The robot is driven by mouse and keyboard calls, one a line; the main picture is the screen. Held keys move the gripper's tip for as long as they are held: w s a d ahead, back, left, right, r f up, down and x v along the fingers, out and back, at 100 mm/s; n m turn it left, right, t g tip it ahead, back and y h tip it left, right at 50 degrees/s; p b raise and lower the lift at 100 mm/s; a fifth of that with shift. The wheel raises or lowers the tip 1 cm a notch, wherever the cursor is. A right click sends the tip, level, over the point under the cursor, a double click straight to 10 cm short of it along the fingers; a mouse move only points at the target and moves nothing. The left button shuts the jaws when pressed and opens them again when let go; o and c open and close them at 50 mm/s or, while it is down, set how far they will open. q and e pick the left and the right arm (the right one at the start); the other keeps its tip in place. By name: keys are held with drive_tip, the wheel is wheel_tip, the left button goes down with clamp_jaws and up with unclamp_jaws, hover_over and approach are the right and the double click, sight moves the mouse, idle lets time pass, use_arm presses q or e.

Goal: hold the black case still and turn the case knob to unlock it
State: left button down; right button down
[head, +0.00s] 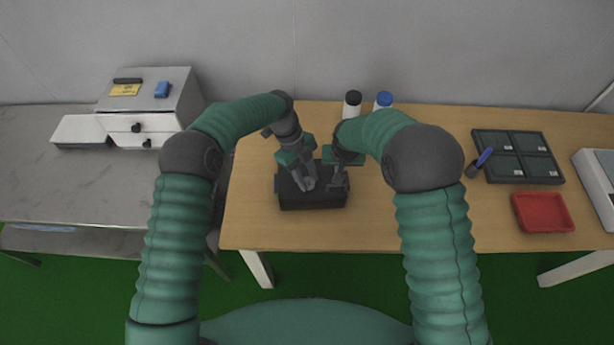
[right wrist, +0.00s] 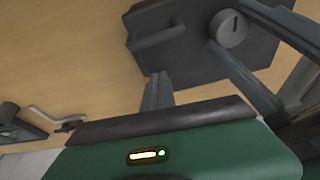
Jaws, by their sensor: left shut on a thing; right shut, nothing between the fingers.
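The black case (head: 312,199) lies on the wooden table near its front edge, and its dark body also shows at the top of the right wrist view (right wrist: 185,60). Its round grey knob (right wrist: 230,29) has a slot on top; beside it is a bar handle (right wrist: 158,38). My left gripper (head: 307,184) reaches down onto the case, with its two fingers on either side of the knob, shut on it. My right gripper (head: 337,184) is shut and empty at the case's right side; its fingers (right wrist: 157,90) show near the case edge, and contact cannot be told.
Behind the case stand a black-capped bottle (head: 352,104) and a blue-capped bottle (head: 383,101). To the right are a dark divided tray (head: 518,157), a blue-handled tool (head: 480,162) and a red tray (head: 542,212). A grey machine (head: 150,105) stands on the left bench. Table left of the case is clear.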

use_arm(q)
drive_tip(key=n, duration=0.2)
drive_tip(key=n+t, duration=0.1)
drive_tip(key=n, duration=0.1)
drive_tip(key=shift+s+t+h, duration=0.1)
drive_tip(key=shift+t+h, duration=0.2)
drive_tip(key=shift+h, duration=0.1)
drive_tip(key=n+t, duration=0.1)
drive_tip(key=n, duration=0.4)
drive_tip(key=shift+s+t, duration=0.15)
drive_tip(key=shift+t, duration=0.25)
drive_tip(key=n, duration=0.2)
drive_tip(key=n+t, duration=0.1)
drive_tip(key=n, duration=0.1)
drive_tip(key=shift+s+n+t+y, duration=0.15)
drive_tip(key=shift+n+t+y, duration=0.55)
drive_tip(key=shift+n+t, duration=0.4)
drive_tip(key=shift+n, duration=1.3)
drive_tip(key=c, duration=1)
unclamp_jaws()
drive_tip(key=shift+c, duration=0.2)
